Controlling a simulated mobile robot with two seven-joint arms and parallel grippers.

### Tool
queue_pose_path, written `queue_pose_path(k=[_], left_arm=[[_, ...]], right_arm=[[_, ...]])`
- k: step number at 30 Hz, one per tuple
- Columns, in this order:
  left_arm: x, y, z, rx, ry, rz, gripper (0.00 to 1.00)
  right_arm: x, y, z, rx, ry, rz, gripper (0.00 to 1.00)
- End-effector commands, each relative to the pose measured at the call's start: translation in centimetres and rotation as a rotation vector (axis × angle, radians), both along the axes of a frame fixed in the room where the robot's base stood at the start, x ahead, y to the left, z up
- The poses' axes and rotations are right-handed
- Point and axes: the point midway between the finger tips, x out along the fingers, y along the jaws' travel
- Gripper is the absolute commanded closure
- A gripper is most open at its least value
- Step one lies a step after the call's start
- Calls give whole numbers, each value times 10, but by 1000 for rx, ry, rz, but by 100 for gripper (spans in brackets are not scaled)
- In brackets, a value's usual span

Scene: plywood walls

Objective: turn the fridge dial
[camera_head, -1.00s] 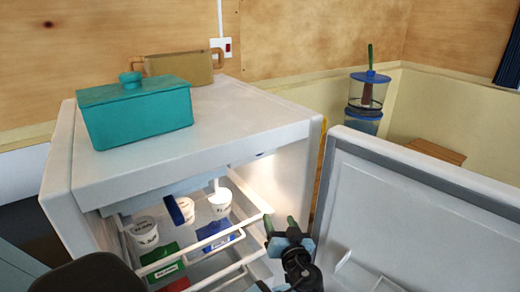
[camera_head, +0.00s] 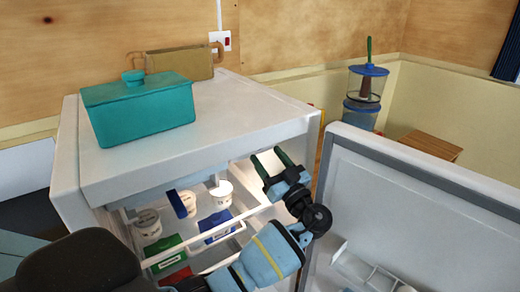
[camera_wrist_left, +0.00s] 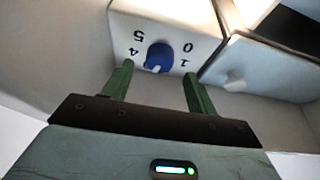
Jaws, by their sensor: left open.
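The fridge dial (camera_wrist_left: 159,56) is a round blue knob with a white pointer on a white housing marked with numbers, in the left wrist view. I cannot make it out surely in the head view. My left gripper (camera_head: 267,157) is open, its green fingers inside the upper right of the fridge opening. In the left wrist view the fingertips (camera_wrist_left: 158,70) stand on either side below the dial, with nothing held between them; contact is not visible. The white fridge (camera_head: 215,131) stands with its door (camera_head: 420,215) open to the right. My right gripper is not in view.
A teal lidded box (camera_head: 142,112) and a brown pot (camera_head: 180,65) stand on the fridge top. Tubs (camera_head: 222,194) and packs (camera_head: 217,225) fill the wire-edged shelf below my gripper. A second white housing (camera_wrist_left: 265,68) adjoins the dial's.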

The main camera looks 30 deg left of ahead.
Motion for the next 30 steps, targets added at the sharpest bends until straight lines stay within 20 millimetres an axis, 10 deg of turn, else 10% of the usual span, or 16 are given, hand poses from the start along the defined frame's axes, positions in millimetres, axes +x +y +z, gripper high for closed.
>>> queue_pose_path(k=[18,30], left_arm=[[12,29,12,-1,2,0,42],[12,29,12,-1,0,0,87]], right_arm=[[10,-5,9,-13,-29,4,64],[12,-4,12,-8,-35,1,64]])
